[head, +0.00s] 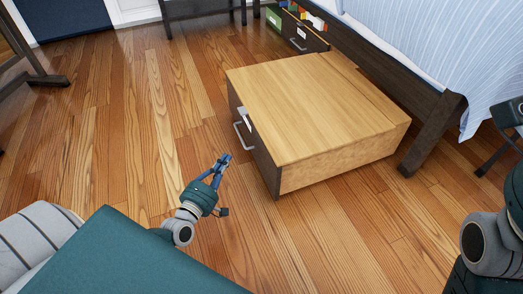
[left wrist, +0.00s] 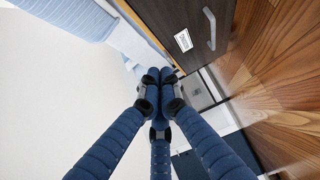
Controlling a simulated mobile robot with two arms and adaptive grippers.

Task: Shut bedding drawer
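The bedding drawer (head: 318,100) is a large box with a light wooden top and side, standing out from under the bed. Its dark front panel (head: 262,155) faces left and carries a silver handle (head: 242,136) and a white label. My left gripper (head: 226,158) is low over the floor, just in front of this panel and apart from it, below the handle in the picture. In the left wrist view its blue fingers (left wrist: 160,78) meet at the tips with nothing between them. That view also shows a dark drawer front with a handle (left wrist: 209,28) and label. My right gripper is out of view.
The dark bed frame (head: 436,125) with striped bedding (head: 420,40) stands behind the drawer. The wooden floor (head: 130,120) left of the drawer is clear.

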